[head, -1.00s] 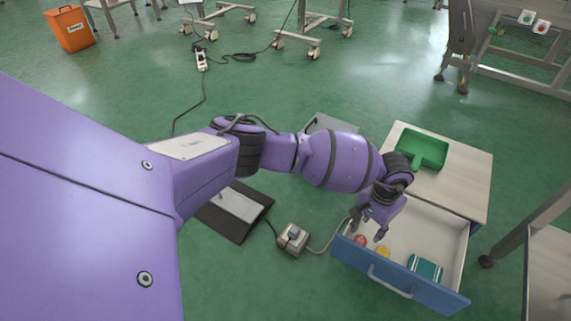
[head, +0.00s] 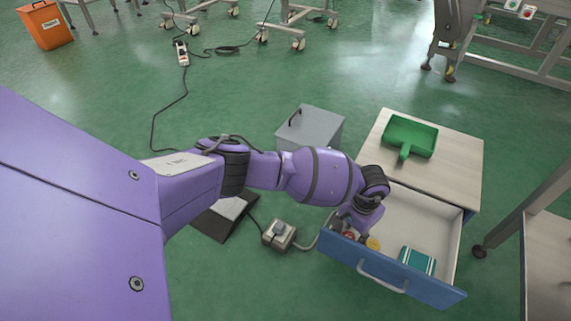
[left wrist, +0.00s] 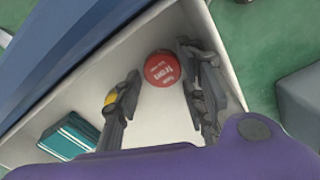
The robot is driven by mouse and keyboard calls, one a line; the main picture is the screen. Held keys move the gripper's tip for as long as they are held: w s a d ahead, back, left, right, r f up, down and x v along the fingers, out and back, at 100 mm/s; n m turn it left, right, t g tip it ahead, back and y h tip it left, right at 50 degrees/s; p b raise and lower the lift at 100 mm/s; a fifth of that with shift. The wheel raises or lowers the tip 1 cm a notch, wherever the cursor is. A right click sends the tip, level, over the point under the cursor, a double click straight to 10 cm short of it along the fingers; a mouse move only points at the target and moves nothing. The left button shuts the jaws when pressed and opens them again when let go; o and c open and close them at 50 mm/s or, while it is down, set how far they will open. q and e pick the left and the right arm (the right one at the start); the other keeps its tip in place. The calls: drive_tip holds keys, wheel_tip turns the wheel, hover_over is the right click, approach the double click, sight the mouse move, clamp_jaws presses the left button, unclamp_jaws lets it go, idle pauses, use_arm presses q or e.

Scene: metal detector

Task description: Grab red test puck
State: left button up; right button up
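The red test puck (left wrist: 162,68) lies in the open drawer, near a corner, with white lettering on its top. In the head view the puck (head: 349,236) is partly hidden by my left gripper. My left gripper (left wrist: 158,90) is open and reaches down into the drawer, with its fingers on either side of the puck's near side. I cannot tell whether a finger touches the puck. A yellow puck (head: 373,244) lies beside it, mostly hidden behind a finger in the left wrist view. My right gripper is not in view.
The blue-fronted drawer (head: 335,260) also holds a teal box (head: 418,261). A green dustpan (head: 410,137) lies on the cabinet top (head: 455,158). A grey box (head: 310,130) and a small switch box with a cable (head: 279,235) stand on the floor left of the drawer.

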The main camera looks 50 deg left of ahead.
use_arm(q)
drive_tip(key=shift+w+r, duration=0.1)
drive_tip(key=shift+c, duration=0.2)
drive_tip(key=c, duration=0.7)
drive_tip(key=shift+o, duration=0.2)
